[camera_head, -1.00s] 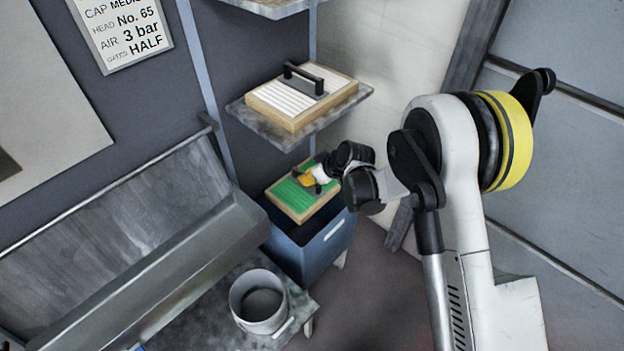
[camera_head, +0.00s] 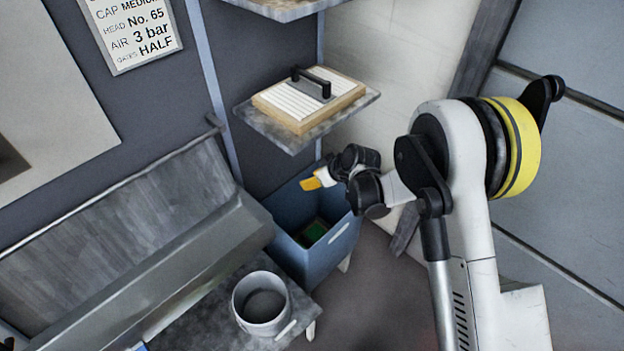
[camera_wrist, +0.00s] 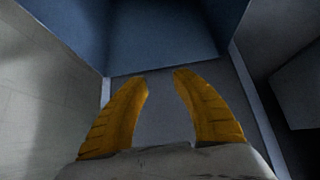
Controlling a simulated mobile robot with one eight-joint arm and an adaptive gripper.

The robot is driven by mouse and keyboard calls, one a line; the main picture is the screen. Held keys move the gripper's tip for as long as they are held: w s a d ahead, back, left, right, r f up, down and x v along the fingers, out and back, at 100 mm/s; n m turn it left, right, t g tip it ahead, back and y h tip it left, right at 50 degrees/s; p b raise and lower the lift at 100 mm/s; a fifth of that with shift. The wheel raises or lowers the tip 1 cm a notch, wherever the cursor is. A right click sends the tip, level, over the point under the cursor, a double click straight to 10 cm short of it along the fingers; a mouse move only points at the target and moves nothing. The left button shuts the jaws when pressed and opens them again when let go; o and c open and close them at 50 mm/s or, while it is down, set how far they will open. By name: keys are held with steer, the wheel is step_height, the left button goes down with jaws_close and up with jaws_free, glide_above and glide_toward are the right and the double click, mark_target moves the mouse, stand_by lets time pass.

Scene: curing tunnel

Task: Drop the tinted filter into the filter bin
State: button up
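The tinted filter (camera_head: 314,231), green-faced, is down inside the blue filter bin (camera_head: 328,254). Only part of it shows in the head view; the bin's walls hide the rest. My gripper (camera_head: 309,184) is above the bin's back part, with its yellow fingers pointing left. In the wrist view the two yellow fingers (camera_wrist: 160,95) are spread apart with nothing between them. A blue surface, likely the bin, shows beyond them, and I cannot make out the filter there.
A white pleated filter (camera_head: 308,97) with a black handle lies on the shelf (camera_head: 284,136) above the bin. A grey round pot (camera_head: 261,304) stands on a low surface beside the bin. A sloped grey trough (camera_head: 160,285) runs along the left.

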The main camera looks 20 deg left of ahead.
steer(key=v, duration=1.2)
stand_by(0.5)
